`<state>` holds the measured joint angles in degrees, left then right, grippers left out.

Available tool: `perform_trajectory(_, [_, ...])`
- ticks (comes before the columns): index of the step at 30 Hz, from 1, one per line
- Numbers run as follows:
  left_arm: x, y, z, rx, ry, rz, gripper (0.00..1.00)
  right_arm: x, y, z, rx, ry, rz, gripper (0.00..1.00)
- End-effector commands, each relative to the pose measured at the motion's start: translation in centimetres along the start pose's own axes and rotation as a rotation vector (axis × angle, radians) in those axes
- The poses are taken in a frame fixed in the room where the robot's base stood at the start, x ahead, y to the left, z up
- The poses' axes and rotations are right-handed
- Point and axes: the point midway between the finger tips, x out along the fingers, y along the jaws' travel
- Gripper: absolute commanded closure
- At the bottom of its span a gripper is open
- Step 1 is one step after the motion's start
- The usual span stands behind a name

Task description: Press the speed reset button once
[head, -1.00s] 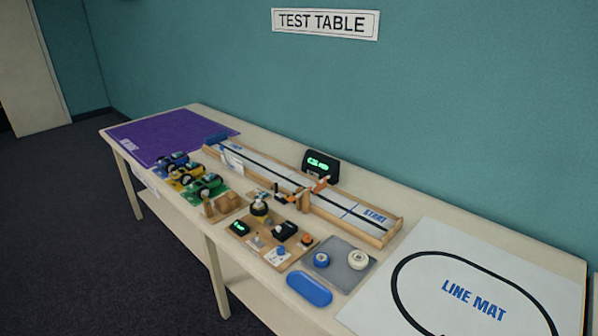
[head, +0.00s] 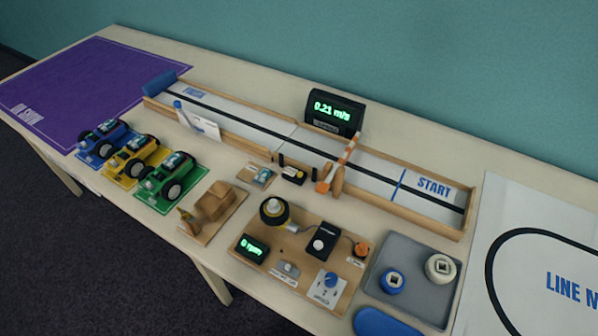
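A black speed display (head: 334,112) stands behind the wooden track and reads 0.21 m/s in green. Small lettering on its lower front is too small to read. I cannot tell for sure which part is the speed reset button. An orange round knob or button (head: 361,249) sits at the right end of a wooden board (head: 262,275), and its label is too small to read. A small module (head: 262,176) lies by the track's front wall, next to a black sensor piece (head: 293,174). Neither of my grippers is in view.
The track (head: 240,123) has an orange-striped gate arm (head: 340,162) across it. The board also carries a wheel motor, a 0 rpm display and a blue dial (head: 330,279). Three toy cars stand left, and a grey tray (head: 408,302) with two rolls lies right.

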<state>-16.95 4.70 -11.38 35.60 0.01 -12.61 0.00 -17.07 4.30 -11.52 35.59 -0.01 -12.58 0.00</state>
Motion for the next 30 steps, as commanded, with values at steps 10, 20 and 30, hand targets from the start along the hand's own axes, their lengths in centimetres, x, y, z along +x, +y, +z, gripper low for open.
perform_trajectory(10, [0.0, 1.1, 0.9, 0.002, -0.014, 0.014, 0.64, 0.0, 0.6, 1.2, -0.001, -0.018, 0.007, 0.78])
perform_trajectory(20, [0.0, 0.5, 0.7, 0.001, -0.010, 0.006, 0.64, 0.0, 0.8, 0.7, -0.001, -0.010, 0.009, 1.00])
perform_trajectory(30, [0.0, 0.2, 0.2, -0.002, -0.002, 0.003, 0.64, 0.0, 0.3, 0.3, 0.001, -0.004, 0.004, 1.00])
